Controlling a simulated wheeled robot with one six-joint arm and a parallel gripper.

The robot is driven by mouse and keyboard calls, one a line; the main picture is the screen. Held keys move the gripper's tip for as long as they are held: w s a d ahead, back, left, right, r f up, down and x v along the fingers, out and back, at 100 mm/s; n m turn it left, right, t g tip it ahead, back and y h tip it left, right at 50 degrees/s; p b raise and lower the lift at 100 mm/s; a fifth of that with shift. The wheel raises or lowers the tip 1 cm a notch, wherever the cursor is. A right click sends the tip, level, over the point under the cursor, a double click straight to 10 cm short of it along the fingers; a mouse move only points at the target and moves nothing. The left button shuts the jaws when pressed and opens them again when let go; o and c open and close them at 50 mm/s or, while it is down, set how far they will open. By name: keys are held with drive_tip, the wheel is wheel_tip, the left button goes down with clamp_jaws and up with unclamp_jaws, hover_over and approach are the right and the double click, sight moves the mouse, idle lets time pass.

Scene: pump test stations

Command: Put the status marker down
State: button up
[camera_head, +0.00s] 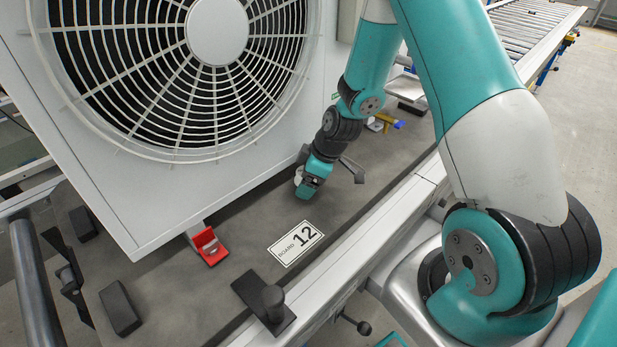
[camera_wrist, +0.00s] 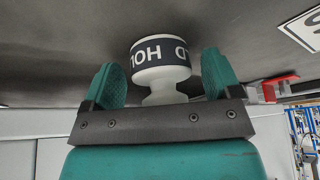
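The status marker (camera_wrist: 160,58) is a white round piece with a dark band lettered "HOLD" and a narrower stem. It is between the two teal fingers of my gripper (camera_wrist: 162,75) in the wrist view. A gap shows on each side of it, so the fingers stand open around it and do not appear to grip it. In the head view, my gripper (camera_head: 301,181) is low over the grey board (camera_head: 235,285), with a bit of the white marker (camera_head: 298,174) showing beside it. Whether the marker's base touches the board is hard to tell.
A large fan unit (camera_head: 110,190) stands close behind my gripper. A "BOARD 12" label (camera_head: 296,243) and a red clip (camera_head: 208,247) are nearby on the board. A dark block with a knob (camera_head: 270,303) is at the front, and a blue and yellow item (camera_head: 383,120) lies beyond.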

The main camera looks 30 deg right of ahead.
drive_tip(key=shift+r, duration=0.1)
drive_tip(key=shift+r, duration=0.3)
drive_tip(key=p+v, duration=0.2)
drive_tip(key=v, duration=0.9)
drive_tip(key=s+a+r, duration=0.4)
drive_tip(key=a+r, duration=0.4)
drive_tip(key=a, duration=0.1)
drive_tip(key=s+a+r+m+g, duration=0.1)
drive_tip(key=s+a+r, duration=0.3)
drive_tip(key=s, duration=0.4)
drive_tip(key=s+a+r+m+g, duration=0.1)
drive_tip(key=s+a+r+g, duration=0.1)
drive_tip(key=s+a+r, duration=0.2)
drive_tip(key=s+a, duration=0.3)
drive_tip(key=s, duration=0.1)
drive_tip(key=shift+s+a+r+y, duration=0.3)
drive_tip(key=shift+s+r+y, duration=0.1)
